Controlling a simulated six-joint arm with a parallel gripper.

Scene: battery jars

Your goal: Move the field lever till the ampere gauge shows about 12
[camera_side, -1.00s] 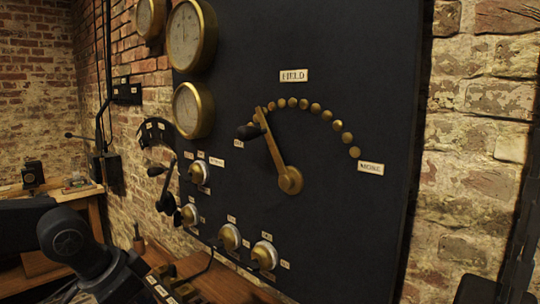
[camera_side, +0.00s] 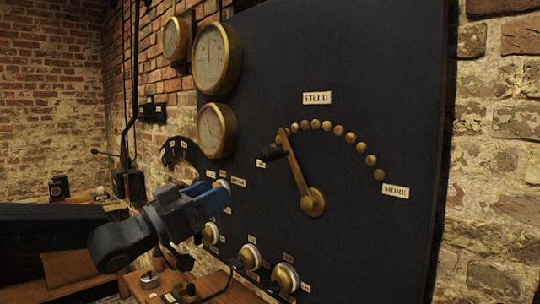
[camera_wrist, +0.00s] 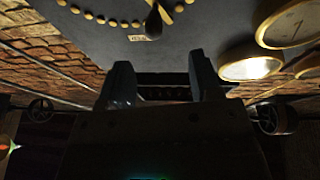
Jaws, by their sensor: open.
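The field lever (camera_side: 298,172) is a brass arm on a dark panel, pivoted low, its tip at the left end of an arc of brass studs. Its black knob (camera_side: 272,153) sticks out at the left; in the wrist view the dark knob (camera_wrist: 153,22) is at the top, beyond the fingers. My gripper (camera_side: 213,197) has blue fingers and is left of and below the knob, apart from it. In the wrist view my gripper (camera_wrist: 160,72) is open and empty. Brass gauges hang at the left, including a lower one (camera_side: 213,131); their dials are too small to read.
A large gauge (camera_side: 212,58) and a smaller one (camera_side: 175,40) are above. A "FIELD" label (camera_side: 317,98) and "MORE" label (camera_side: 395,190) mark the panel. Brass-and-white knobs (camera_side: 285,277) line the lower panel. A wooden bench (camera_side: 75,268) is below. The space before the lever is clear.

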